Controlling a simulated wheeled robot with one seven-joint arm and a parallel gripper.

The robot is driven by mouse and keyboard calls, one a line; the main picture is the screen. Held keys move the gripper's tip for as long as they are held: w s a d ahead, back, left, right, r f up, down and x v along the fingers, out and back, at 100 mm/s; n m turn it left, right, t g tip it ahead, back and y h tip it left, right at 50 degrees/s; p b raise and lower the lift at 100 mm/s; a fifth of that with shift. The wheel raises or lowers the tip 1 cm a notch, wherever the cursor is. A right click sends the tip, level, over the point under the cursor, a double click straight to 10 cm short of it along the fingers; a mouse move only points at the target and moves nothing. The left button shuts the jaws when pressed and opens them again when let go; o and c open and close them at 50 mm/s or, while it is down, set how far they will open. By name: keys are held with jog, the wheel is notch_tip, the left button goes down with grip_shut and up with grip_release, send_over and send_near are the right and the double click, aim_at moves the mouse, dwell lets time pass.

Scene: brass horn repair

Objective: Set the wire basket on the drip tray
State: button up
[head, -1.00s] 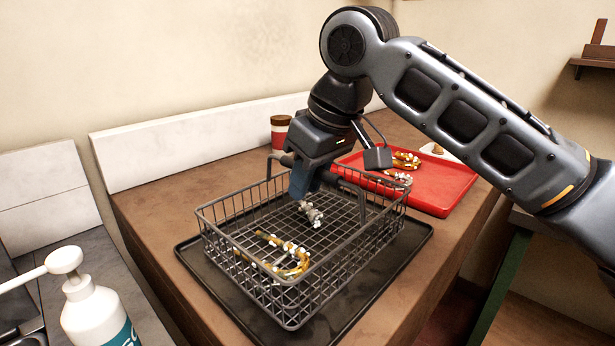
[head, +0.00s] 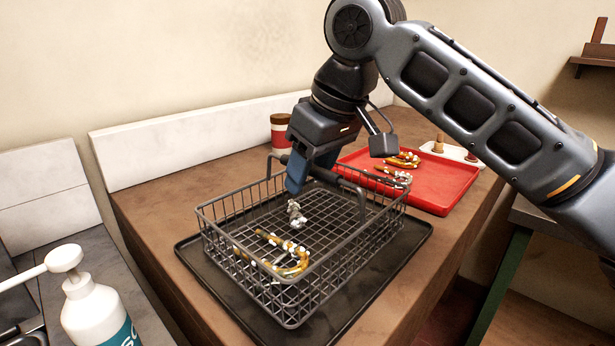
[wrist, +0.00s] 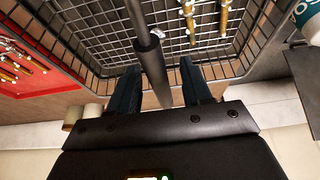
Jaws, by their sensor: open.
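The grey wire basket (head: 284,304) sits upright on the black drip tray (head: 400,262), whose rim shows around it. Gold-coloured brass tubes (head: 285,258) and a small silver part (head: 296,214) lie in the basket. The dark handle bar (head: 347,182) stands raised across the basket. My gripper (head: 297,183) is open at the far end of the handle. In the wrist view, the handle bar (wrist: 150,60) passes between the two spread fingers of my gripper (wrist: 160,85); I see no clear contact. The basket mesh (wrist: 95,40) fills the upper part of that view.
A red tray (head: 440,185) with brass parts stands behind the basket to the right, with a small white tray (head: 455,152) beyond. A white pump bottle (head: 90,310) is at front left. The brown counter (head: 160,215) is clear on the left.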

jog(key=v, duration=1)
jog(key=shift+d+r, duration=0.1)
jog(key=shift+r, duration=0.1)
